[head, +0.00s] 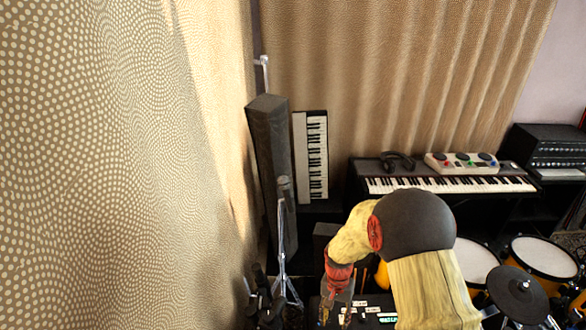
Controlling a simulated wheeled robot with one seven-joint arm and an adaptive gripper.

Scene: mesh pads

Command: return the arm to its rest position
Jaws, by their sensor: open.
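My arm (400,225) comes up from the bottom of the head view, pale yellow with a large dark joint cover and red bands. It bends over to the left and its end points down. My gripper (337,312) is low in the view, left of the arm's thick part, with its fingers pointing downward and apart. I see nothing held between them. The fingertips are small and lie close to the bottom edge. Whether they touch anything below cannot be told.
A dark surface with small labelled pads (374,311) lies just right of my gripper. A microphone stand (281,240) and a tall dark speaker (268,150) stand left. A keyboard (450,184) is behind, drums (542,257) are at right. A dotted curtain (110,150) fills the left.

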